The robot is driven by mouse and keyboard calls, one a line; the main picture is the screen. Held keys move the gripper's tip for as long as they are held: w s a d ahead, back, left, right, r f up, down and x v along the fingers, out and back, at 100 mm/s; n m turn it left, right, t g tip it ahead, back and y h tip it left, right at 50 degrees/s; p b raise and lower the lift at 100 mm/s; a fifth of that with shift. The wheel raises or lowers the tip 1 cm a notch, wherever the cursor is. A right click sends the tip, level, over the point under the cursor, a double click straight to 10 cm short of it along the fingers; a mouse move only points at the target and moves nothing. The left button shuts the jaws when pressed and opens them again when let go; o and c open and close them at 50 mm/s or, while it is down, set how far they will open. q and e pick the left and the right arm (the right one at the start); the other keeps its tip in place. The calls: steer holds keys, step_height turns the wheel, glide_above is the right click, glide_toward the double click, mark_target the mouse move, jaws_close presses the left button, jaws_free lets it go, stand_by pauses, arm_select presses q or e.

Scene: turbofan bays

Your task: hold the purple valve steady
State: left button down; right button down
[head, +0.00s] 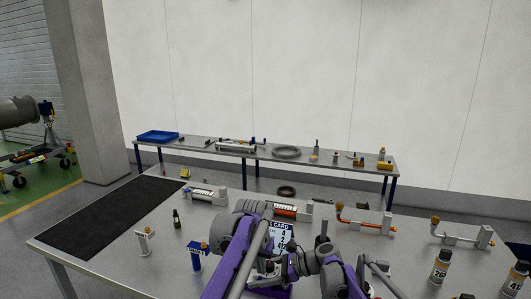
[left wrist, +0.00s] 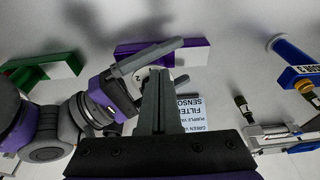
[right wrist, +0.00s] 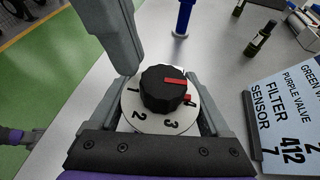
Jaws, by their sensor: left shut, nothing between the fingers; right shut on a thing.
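The purple valve (left wrist: 160,52) stands on the table in the left wrist view. Its white dial (right wrist: 145,118) and black knob (right wrist: 162,88) show in the right wrist view; the knob's red mark faces right. My right gripper (right wrist: 162,108) is shut on the valve, its fingers on either side below the knob. My left gripper (left wrist: 158,78) is shut and empty, its fingertips close to the dial; contact is unclear. In the head view my arms hide most of the valve, leaving only a purple edge (head: 272,293).
A printed card (right wrist: 287,115) stands beside the valve. A green bracket (left wrist: 45,70) and a blue-capped post (head: 196,258) are nearby. A small dark bottle (head: 177,218) and pipe fittings (head: 365,222) stand farther off. A black mat (head: 110,215) covers the table's left.

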arm_select(q)
steer(key=shift+w+d, duration=0.2)
steer(key=shift+w, duration=0.05)
stand_by(0.8)
steer(key=shift+s+d, duration=0.15)
steer(key=shift+d, duration=0.1)
steer(key=shift+s+d, duration=0.15)
steer(key=shift+d, duration=0.55)
arm_select(e)
steer(key=shift+a, duration=0.1)
arm_select(q)
steer(key=shift+d, duration=0.15)
steer(key=shift+s, duration=0.1)
steer(key=shift+s, duration=0.3)
steer(key=w+v, duration=0.1)
steer(key=v, duration=0.4)
steer(key=shift+r, duration=0.55)
